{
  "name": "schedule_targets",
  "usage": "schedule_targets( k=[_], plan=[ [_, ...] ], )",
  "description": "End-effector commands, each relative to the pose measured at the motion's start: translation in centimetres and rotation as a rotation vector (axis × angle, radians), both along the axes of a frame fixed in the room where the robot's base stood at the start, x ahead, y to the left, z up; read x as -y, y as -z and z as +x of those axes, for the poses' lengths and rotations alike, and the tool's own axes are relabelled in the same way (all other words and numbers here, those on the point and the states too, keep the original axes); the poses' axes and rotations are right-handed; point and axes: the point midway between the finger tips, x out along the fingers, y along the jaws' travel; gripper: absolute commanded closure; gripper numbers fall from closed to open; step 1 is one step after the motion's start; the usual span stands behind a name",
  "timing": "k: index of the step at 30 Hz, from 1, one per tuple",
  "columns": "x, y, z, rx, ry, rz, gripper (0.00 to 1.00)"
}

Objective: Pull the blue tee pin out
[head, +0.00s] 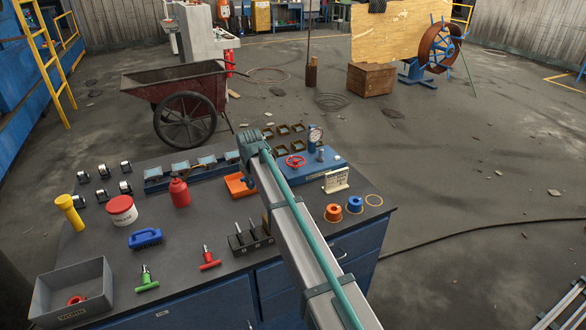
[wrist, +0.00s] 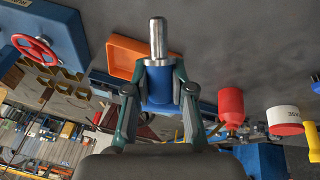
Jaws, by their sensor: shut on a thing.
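In the wrist view my gripper (wrist: 158,88) is shut on the blue tee pin (wrist: 157,100), with its fingers on either side of the blue part. A bare steel shaft (wrist: 158,38) sticks out from the blue part, and its rounded end shows with nothing around it. In the head view my arm hides the gripper and the pin. A green tee pin (head: 146,281) and a red tee pin (head: 209,259) lie on the front of the bench (head: 190,238).
An orange tray (head: 239,185) lies near my arm. A blue unit with a red handwheel (head: 295,161) and gauge stands behind it. A red bottle (head: 179,192), a red-white tub (head: 121,210), a black holder (head: 250,239) and a grey bin (head: 74,292) also stand on the bench.

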Motion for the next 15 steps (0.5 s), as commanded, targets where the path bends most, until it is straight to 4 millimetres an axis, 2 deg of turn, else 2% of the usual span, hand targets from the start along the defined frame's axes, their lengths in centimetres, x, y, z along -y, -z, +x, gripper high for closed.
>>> schedule_targets(
  k=[1, 6, 10, 15],
  plan=[
    [-2.5, 0.8, 0.0, -0.006, -0.053, -0.008, 1.00],
    [-7.7, 3.3, -1.0, -0.017, -0.204, -0.030, 1.00],
    [-10.1, 4.6, -1.6, -0.019, -0.280, -0.042, 1.00],
    [-11.4, 5.4, -2.0, -0.021, -0.323, -0.048, 1.00]
  ],
)
